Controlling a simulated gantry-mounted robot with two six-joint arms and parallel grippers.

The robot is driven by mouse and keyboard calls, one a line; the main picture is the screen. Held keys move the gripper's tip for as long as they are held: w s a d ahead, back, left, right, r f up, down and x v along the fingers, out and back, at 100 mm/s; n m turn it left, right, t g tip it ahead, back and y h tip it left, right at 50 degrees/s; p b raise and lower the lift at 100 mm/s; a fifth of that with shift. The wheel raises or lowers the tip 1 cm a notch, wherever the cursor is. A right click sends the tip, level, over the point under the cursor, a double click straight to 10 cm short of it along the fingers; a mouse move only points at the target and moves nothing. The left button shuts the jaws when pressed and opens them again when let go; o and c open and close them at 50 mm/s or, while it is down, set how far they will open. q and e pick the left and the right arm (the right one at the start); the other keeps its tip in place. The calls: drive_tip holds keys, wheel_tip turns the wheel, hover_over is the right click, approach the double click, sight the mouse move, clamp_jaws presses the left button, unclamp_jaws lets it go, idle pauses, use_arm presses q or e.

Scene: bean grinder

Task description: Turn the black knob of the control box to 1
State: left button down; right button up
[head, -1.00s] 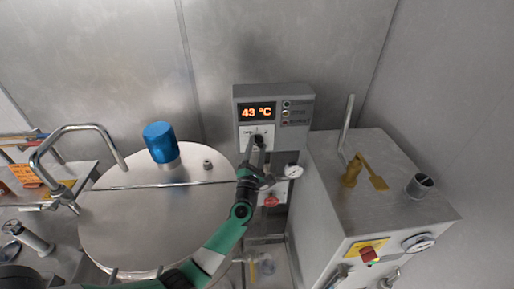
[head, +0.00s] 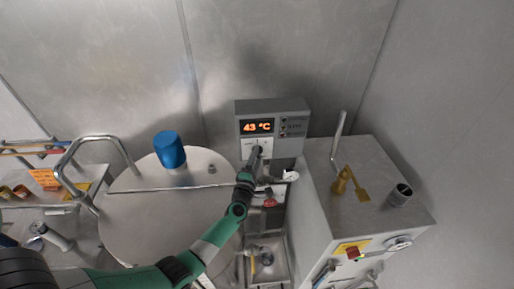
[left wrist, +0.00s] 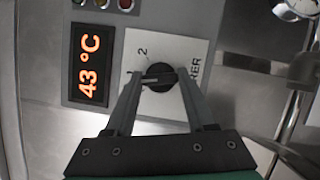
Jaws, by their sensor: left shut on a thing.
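The grey control box (head: 289,110) hangs on the back wall, with an orange display reading 43 °C. Its black knob (left wrist: 163,72) sits on a white plate in the left wrist view, where figures 1 and 2 show beside it. The knob's light bar lies nearly level there, its left end close to the 1. My left gripper (left wrist: 160,86) is shut on the knob, one finger on each side. In the head view the left gripper (head: 257,154) hides most of the knob. My right gripper is not in view.
A round steel vessel lid (head: 150,225) with a blue cap (head: 169,149) lies left of my left arm. A small gauge (head: 290,176) and a red handle (head: 269,202) sit just below the box. A steel cabinet (head: 320,172) stands to the right.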

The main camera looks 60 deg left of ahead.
use_arm(q)
drive_tip(key=shift+r+m+g+h+p, duration=0.15)
drive_tip(key=shift+m+g+h+p, duration=0.2)
drive_tip(key=shift+m+p, duration=1.25)
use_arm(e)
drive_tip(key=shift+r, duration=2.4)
use_arm(q)
drive_tip(key=shift+n, duration=0.3)
drive_tip(key=shift+c, duration=1.2)
unclamp_jaws()
drive_tip(key=p+v, duration=0.3)
drive_tip(key=v, duration=0.8)
drive_tip(key=shift+s+d+p, duration=0.25)
drive_tip(key=shift+p, duration=0.1)
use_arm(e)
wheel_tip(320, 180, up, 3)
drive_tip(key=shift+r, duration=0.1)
